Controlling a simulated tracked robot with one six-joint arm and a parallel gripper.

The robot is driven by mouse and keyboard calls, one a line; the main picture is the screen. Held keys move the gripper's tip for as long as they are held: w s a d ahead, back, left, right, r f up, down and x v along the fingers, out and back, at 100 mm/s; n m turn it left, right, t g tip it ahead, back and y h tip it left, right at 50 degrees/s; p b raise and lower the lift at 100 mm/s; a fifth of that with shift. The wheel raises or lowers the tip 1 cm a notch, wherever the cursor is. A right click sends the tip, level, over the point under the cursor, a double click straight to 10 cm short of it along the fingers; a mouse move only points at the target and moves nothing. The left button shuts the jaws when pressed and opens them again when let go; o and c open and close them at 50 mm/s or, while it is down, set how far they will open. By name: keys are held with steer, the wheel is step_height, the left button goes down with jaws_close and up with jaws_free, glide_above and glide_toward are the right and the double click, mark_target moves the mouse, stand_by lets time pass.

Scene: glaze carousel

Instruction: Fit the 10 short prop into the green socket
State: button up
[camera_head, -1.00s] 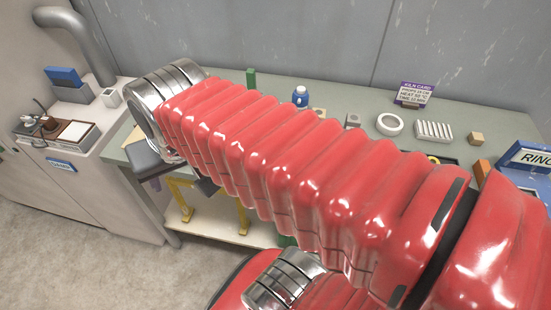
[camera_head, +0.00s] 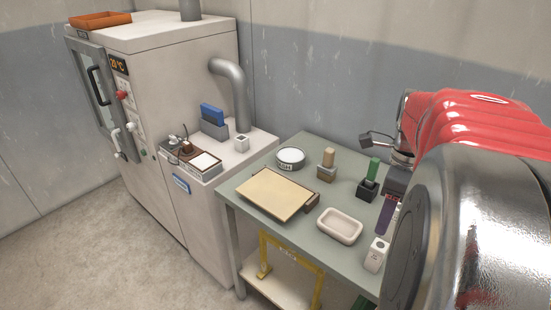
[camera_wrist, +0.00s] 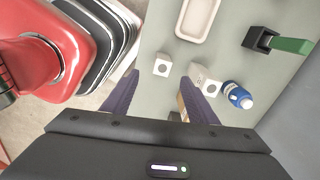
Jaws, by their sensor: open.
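My gripper (camera_wrist: 160,77) is open, its two purple fingers pointing down at the bench; one finger also shows in the head view (camera_head: 385,215). In the wrist view a small white block with a round hole (camera_wrist: 162,66) lies in line with the gap between the fingertips. A marked white block (camera_wrist: 207,80) stands just beyond the right fingertip. A white block with dark marks also shows in the head view (camera_head: 375,255). I cannot read which is the 10 short prop.
A pale tray (camera_head: 340,226), a tan board (camera_head: 277,194), a round tin (camera_head: 290,157) and a block with a wooden peg (camera_head: 326,172) share the green bench (camera_head: 310,230). The kiln (camera_head: 160,80) is at left.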

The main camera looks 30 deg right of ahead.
mark_target(381, 245)
steer(key=shift+s+d+f+m, duration=0.15)
steer(key=shift+s+d+m, duration=0.3)
steer(key=shift+d+m, duration=0.35)
step_height(381, 245, down, 9)
steer(key=shift+a+r, duration=0.1)
steer(key=shift+r, duration=0.1)
steer(key=shift+w+f, duration=0.2)
steer(key=shift+f, duration=2.45)
